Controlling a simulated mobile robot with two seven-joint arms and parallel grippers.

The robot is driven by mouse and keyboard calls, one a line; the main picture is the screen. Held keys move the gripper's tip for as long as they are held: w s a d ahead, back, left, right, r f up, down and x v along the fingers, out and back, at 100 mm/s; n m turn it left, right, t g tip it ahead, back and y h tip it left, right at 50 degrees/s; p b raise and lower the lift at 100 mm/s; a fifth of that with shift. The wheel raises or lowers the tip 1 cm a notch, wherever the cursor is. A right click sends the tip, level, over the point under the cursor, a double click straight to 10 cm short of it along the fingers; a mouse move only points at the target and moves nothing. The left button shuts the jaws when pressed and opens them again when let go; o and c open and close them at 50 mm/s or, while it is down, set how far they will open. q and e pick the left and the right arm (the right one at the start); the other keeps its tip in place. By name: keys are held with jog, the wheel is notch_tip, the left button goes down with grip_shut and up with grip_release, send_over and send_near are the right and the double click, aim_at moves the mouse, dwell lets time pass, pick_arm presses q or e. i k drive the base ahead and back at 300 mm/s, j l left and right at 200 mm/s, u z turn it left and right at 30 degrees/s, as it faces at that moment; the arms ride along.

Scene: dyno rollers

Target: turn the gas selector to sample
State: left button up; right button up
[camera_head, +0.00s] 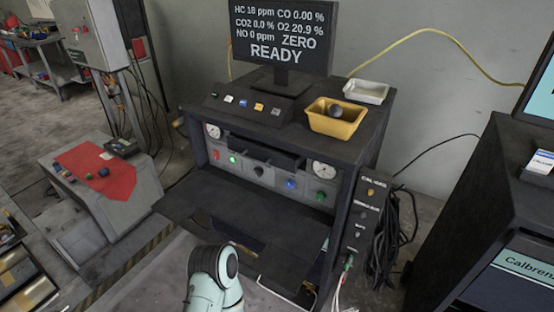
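A dark cabinet (362,150) stands in the middle with a grey front panel. A black round knob (258,171) sits near the panel's middle and may be the gas selector; its label and pointer are too small to read. The monitor (280,38) on top shows "ZERO" and "READY" with gas readings. A narrow black box (368,215) on the cabinet's right side has small fittings and a label that seems to read "CAL GAS". Part of my arm (214,279) rises from the bottom edge, below the panel. No fingers of either gripper show.
An open dark shelf (265,225) juts out below the panel. Gauges, a red switch (216,154), a blue button (291,183) and green buttons flank the knob. A yellow tray (326,122) and white tray (366,92) sit on top. Cables hang at right.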

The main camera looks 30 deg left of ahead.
aim_at(259, 171)
jog(key=u, duration=1.4)
